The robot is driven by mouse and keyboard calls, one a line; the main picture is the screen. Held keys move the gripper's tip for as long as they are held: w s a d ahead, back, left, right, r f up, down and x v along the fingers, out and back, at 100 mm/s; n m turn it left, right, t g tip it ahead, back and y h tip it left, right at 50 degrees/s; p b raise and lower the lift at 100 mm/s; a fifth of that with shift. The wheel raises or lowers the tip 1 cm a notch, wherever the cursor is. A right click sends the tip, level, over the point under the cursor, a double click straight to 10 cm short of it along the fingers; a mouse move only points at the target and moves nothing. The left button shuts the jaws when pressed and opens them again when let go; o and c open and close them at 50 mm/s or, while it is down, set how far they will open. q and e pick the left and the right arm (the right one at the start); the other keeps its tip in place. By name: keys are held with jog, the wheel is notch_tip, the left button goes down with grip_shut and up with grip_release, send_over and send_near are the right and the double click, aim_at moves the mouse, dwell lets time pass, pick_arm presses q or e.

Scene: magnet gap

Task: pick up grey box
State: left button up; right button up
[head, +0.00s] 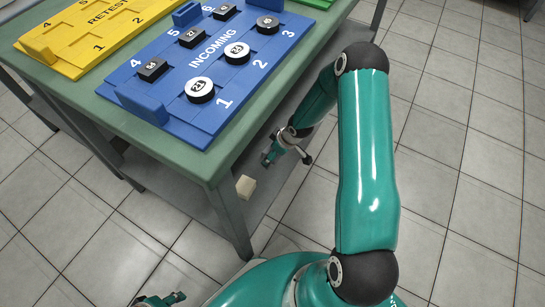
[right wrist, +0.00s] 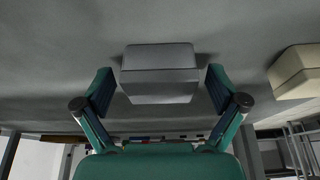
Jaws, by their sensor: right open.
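The grey box (right wrist: 160,72) is in the right wrist view, resting on a grey surface. My right gripper (right wrist: 160,92) is open, with one finger on each side of the box. A small gap seems to show between each fingertip and the box, so it does not appear gripped. In the head view my right gripper (head: 268,157) reaches below the table top to the lower shelf; the grey box cannot be made out there. Part of my left gripper (head: 160,299) shows at the bottom edge of the head view, mostly cut off.
A cream box (head: 245,186) sits on the lower shelf (head: 281,180), beside the grey box in the wrist view (right wrist: 296,72). The green table (head: 205,163) overhangs it, with a leg (head: 232,222) near. A blue tray (head: 185,130) with several discs and blocks and a yellow tray (head: 70,60) stand on top.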

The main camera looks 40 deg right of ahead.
jog(key=c, duration=1.2)
jog(key=shift+r, duration=0.15)
